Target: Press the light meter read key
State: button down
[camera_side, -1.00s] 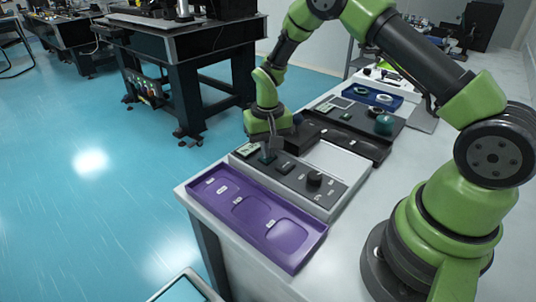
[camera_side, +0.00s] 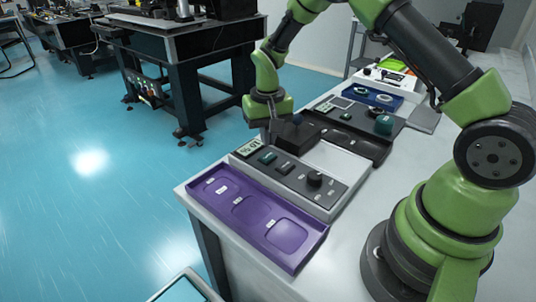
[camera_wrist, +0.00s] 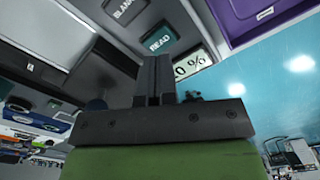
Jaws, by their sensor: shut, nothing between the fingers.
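The light meter (camera_side: 318,194) is a grey box with a dark control panel, standing behind the purple tray. Its teal read key (camera_side: 267,158) sits beside a small pale display (camera_side: 247,148) at the panel's left end. In the wrist view the key (camera_wrist: 158,40) is labelled READ, and the display (camera_wrist: 193,62) shows "0 %", partly hidden by my fingers. My gripper (camera_side: 269,140) is shut and empty, raised above and behind the read key, apart from it. Its closed fingers (camera_wrist: 153,78) show in the wrist view.
A dark BLANK key (camera_wrist: 125,9) and a black knob (camera_side: 314,179) share the panel. The purple tray (camera_side: 290,240) lies along the near bench edge. A dark device (camera_side: 296,137) stands close behind the meter, near my gripper.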

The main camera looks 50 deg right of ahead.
jog(key=shift+r, duration=2.2)
notch_tip(320, 180, up, 8)
jog(key=t, duration=0.2)
send_over(268, 156)
jog(key=s+a, duration=0.1)
jog(key=s, duration=0.1)
jog(key=s+a+r+t, duration=0.2)
jog(key=s+a+r, duration=0.1)
jog(key=s+r, duration=0.45)
jog(key=s+a+r+n+t+y, duration=0.1)
jog(key=s, duration=0.5)
jog(key=s+a+r+n+t+y, duration=0.1)
jog(key=s+r+t, duration=0.1)
jog(key=s, duration=0.4)
jog(key=shift+a, duration=0.4)
